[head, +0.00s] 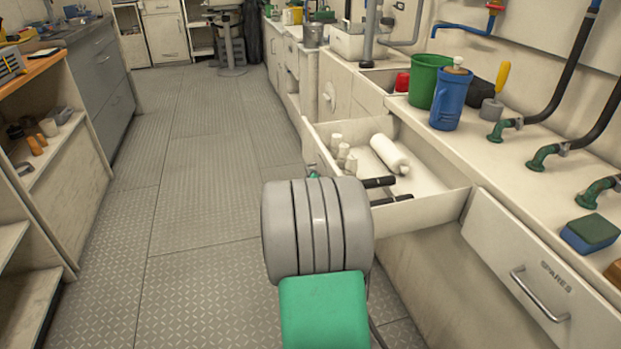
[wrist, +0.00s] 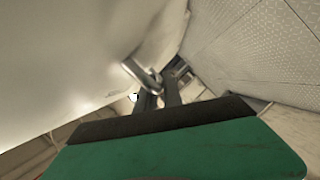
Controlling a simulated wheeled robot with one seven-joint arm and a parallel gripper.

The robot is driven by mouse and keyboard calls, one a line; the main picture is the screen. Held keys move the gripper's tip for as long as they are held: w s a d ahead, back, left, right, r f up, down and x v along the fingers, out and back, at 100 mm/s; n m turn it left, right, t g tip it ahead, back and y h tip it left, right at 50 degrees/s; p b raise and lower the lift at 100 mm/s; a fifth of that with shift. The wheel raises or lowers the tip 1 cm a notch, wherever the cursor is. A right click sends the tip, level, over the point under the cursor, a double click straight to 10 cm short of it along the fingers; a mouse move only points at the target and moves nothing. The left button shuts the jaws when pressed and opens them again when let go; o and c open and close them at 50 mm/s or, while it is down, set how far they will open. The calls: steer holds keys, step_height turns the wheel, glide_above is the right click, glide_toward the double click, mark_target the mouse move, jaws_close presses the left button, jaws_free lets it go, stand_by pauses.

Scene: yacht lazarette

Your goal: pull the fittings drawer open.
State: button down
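An open drawer (head: 425,208) stands well out from the right-hand counter, with white bottles and black-handled items inside. I take it as the fittings drawer; its label is not visible. The head view hides its front face, its handle and my gripper behind my grey and green arm. In the wrist view, the pale drawer front (wrist: 70,55) fills the upper left, with a metal bar handle (wrist: 138,73) on it. My gripper (wrist: 160,90) is at this handle, its dark fingers close together with the bar between their tips. The exact contact is small and dim.
A closed drawer marked SPARES (head: 540,275) is to the right of the open one. A blue jug (head: 451,98) and green bucket (head: 428,80) stand on the counter above. The aisle floor (head: 190,200) is clear; open shelves (head: 60,165) line the left.

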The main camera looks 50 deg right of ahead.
steer(key=c, duration=1.5)
jaws_free()
steer(key=p+v, duration=0.2)
steer(key=v, duration=0.5)
steer(key=shift+s+a, duration=0.25)
steer(key=shift+a, duration=0.1)
steer(key=shift+r, duration=0.15)
